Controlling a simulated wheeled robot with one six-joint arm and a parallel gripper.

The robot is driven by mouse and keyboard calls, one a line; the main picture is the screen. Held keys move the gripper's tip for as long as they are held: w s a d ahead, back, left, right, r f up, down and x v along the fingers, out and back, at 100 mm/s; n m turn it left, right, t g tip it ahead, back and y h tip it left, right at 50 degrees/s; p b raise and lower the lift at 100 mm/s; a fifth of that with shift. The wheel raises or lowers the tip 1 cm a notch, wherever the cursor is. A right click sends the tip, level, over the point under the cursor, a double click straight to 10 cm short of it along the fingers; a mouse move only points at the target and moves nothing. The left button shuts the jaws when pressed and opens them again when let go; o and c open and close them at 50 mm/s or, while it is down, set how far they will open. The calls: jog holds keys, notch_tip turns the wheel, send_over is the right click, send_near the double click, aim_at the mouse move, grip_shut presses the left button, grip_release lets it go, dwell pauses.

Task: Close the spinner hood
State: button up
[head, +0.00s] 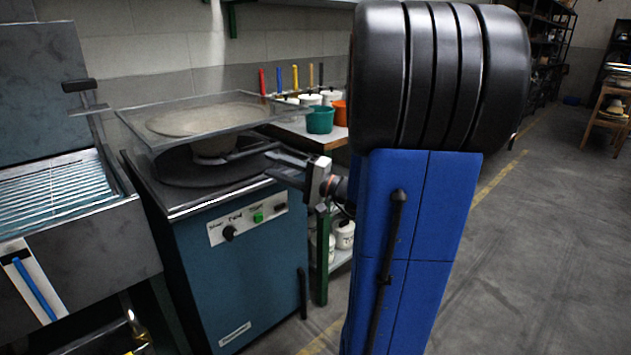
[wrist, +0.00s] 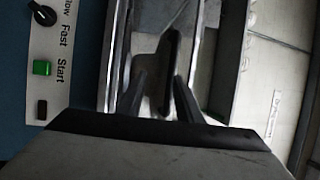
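The spinner (head: 250,265) is a teal cabinet with a knob and a green button on its front panel. Its clear hood (head: 152,137) sits above the dark round bowl (head: 180,172), with a gap between the hood's front and the cabinet top. A pale disc shows through the hood. My gripper (head: 272,165) is at the cabinet's right front corner, fingers apart and pointing left, below the hood's right side. In the wrist view my gripper (wrist: 160,95) has its fingers spread, with a dark bar (wrist: 172,50) between and beyond them; I cannot tell whether it is the hood's handle.
A metal sink unit with a wire rack (head: 60,190) stands close on the left. A shelf behind holds a green pot (head: 320,120), an orange pot and colored-handled tools. A green post (head: 321,255) stands right of the spinner. The floor at right is clear.

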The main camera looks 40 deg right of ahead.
jog(key=v, duration=1.2)
jog(key=shift+s, duration=0.2)
jog(key=shift+r, duration=0.1)
dwell(0.3)
jog(key=s+a+f+n+g+y, duration=0.1)
jog(key=a+f+n+g+y, duration=0.3)
jog(key=a, duration=0.6)
jog(key=s+a+f+n+g+h, duration=0.1)
jog(key=a+f+g, duration=0.1)
jog(key=a+g, duration=0.55)
jog(key=s+a+f+n+g+h, duration=0.2)
jog(key=s+a+f+g, duration=0.1)
jog(key=s+a+f, duration=0.3)
jog(key=shift+s+d+r+n+t+h, duration=0.3)
jog(key=shift+s+n+h, duration=0.6)
jog(key=shift+h, duration=0.55)
jog(key=shift+s+d+r+n+t+h, duration=0.1)
jog(key=shift+s+d+r+n+h, duration=0.25)
jog(key=shift+s+n+h, duration=0.85)
jog(key=shift+s+d+r+n+t+h, duration=0.15)
jog(key=shift+s+d+n+h, duration=0.45)
jog(key=shift+h, duration=1.15)
